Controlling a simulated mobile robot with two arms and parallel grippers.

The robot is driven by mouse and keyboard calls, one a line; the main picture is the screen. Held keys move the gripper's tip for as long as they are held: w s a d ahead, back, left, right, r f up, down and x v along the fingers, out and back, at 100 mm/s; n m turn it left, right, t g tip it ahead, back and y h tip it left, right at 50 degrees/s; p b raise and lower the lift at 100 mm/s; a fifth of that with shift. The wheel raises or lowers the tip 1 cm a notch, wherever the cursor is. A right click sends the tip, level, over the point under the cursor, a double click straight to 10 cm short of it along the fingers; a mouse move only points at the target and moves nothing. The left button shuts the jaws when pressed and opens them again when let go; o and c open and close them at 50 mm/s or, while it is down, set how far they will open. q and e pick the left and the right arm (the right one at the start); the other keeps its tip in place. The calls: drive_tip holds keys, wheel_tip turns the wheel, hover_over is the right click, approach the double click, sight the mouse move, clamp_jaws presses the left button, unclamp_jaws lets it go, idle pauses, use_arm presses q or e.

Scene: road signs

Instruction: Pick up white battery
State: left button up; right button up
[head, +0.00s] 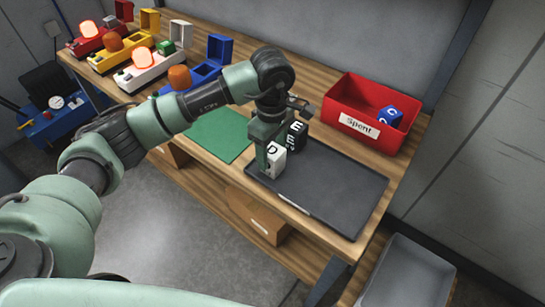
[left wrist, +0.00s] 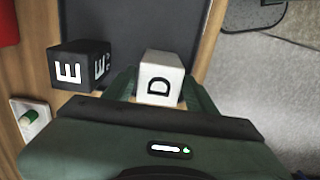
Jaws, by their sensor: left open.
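The white battery (head: 276,161), a white block marked with a black D, stands on the left part of the dark tray (head: 335,188). In the left wrist view the white battery (left wrist: 161,72) is between the two green fingers of my left gripper (left wrist: 160,85). The gripper is open around it, with one finger on each side. In the head view my left gripper (head: 267,156) is down at the block and partly covers it. I cannot tell whether the fingers touch it. My right gripper is out of view.
A black block marked E (head: 297,134) stands close behind the white battery; it also shows in the left wrist view (left wrist: 78,66). A red bin labelled Spent (head: 345,122) holds a blue block (head: 390,116). A green mat (head: 217,135) lies left. The tray's right part is clear.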

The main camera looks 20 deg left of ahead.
use_arm(q)
wheel_tip(320, 180, down, 4)
drive_tip(key=shift+f+p, duration=0.1)
drive_tip(key=shift+p, duration=0.5)
clamp_jaws()
drive_tip(key=shift+w, duration=0.1)
drive_tip(key=shift+r, duration=0.65)
wheel_tip(320, 180, up, 19)
drive_tip(key=b, duration=0.3)
drive_tip(key=shift+f, duration=0.1)
